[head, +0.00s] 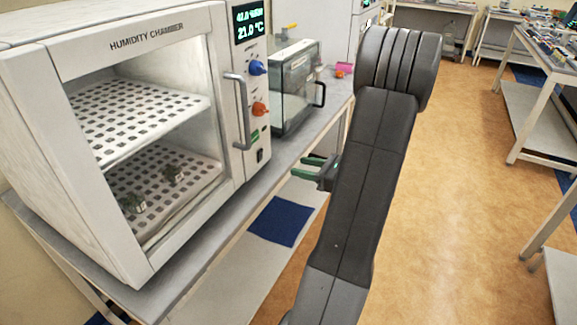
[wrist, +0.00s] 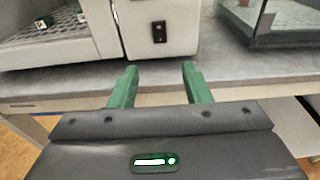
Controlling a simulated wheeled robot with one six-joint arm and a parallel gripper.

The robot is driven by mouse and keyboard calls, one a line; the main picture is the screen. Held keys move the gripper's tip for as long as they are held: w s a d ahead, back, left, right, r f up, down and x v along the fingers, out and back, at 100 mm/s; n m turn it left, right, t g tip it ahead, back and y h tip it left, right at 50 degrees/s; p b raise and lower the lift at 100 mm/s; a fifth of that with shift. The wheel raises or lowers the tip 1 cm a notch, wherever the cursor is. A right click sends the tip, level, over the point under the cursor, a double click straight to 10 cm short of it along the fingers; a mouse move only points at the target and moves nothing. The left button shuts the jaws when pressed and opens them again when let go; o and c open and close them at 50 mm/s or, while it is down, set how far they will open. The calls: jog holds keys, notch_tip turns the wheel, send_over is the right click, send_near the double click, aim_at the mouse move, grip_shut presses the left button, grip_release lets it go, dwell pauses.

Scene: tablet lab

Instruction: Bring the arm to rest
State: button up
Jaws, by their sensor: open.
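My gripper (head: 314,168) has green fingers and is in front of the bench edge, beside my dark grey arm in the head view. In the wrist view my gripper (wrist: 158,80) shows both green fingers spread apart with nothing between them. The fingertips point toward the grey bench top (wrist: 240,72) and overlap its front edge in that picture; I cannot tell the exact gap. Part of the gripper is hidden behind my arm in the head view.
A white humidity chamber (head: 224,110) stands on the bench, its front window showing perforated shelves and small items. A glass-sided box (head: 294,85) stands beside it. A blue mat (head: 281,221) lies below. Open floor (head: 465,160) is at right, with tables (head: 545,62) beyond.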

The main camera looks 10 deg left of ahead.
aim_at(261, 156)
jog(key=shift+v, duration=1)
jog(key=shift+a, duration=0.1)
jog(key=p+x, duration=0.2)
jog(key=x, duration=1.1)
jog(key=shift+w+a, duration=0.2)
jog(key=shift+a, duration=0.2)
jog(key=shift+d+f, duration=0.15)
jog(key=b+v, duration=0.2)
jog(key=v, duration=1.2)
jog(key=x, duration=0.4)
jog(key=p+x, duration=0.1)
jog(key=x, duration=0.4)
jog(key=p+x, duration=0.1)
jog(key=x, duration=0.4)
jog(key=shift+a+r, duration=0.2)
jog(key=shift+a, duration=0.15)
jog(key=shift+d+r+h+p, duration=0.25)
jog(key=shift+r+h+p, duration=0.1)
jog(key=shift+p, duration=0.8)
jog(key=shift+h+p, duration=0.35)
jog(key=shift+p, duration=0.5)
